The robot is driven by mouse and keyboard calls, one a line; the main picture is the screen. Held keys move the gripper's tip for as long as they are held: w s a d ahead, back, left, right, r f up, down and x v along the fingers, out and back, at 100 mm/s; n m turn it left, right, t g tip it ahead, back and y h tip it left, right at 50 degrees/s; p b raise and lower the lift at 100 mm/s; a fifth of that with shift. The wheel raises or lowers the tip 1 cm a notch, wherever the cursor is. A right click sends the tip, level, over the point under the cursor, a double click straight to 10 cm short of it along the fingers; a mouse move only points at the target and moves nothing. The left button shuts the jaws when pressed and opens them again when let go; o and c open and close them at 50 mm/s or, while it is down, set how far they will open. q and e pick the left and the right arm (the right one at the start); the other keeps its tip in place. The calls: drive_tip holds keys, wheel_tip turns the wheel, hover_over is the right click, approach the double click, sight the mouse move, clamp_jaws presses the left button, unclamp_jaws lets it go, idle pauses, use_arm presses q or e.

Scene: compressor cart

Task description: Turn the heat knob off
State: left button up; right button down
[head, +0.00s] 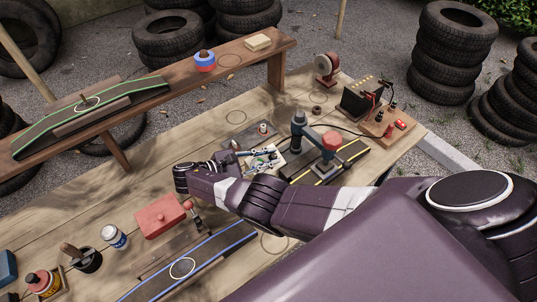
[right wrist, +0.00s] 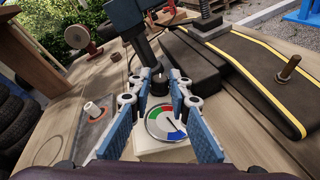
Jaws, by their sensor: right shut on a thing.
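A pale box (right wrist: 150,153) carries a round dial (right wrist: 166,122) with green, red and blue sectors; its exact pointer reading is too small to tell. A dark knob (right wrist: 160,84) shows just beyond the dial in the right wrist view, between my fingertips. In the head view the fingers hide most of the knob and dial. My left gripper is not in view.
A dark post with a blue-grey arm (head: 299,130) stands right behind the box. A dark yellow-edged strip (head: 345,157) lies to its right. A red box (head: 160,215) and a blue-edged ramp (head: 205,262) are on the near bench. A raised shelf (head: 245,62) runs behind.

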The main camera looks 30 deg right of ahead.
drive_tip(key=c, duration=1.8)
unclamp_jaws()
drive_tip(key=shift+d, duration=0.25)
drive_tip(key=shift+a+r, duration=0.15)
drive_tip(key=shift+r, duration=0.25)
wheel_tip(320, 180, up, 9)
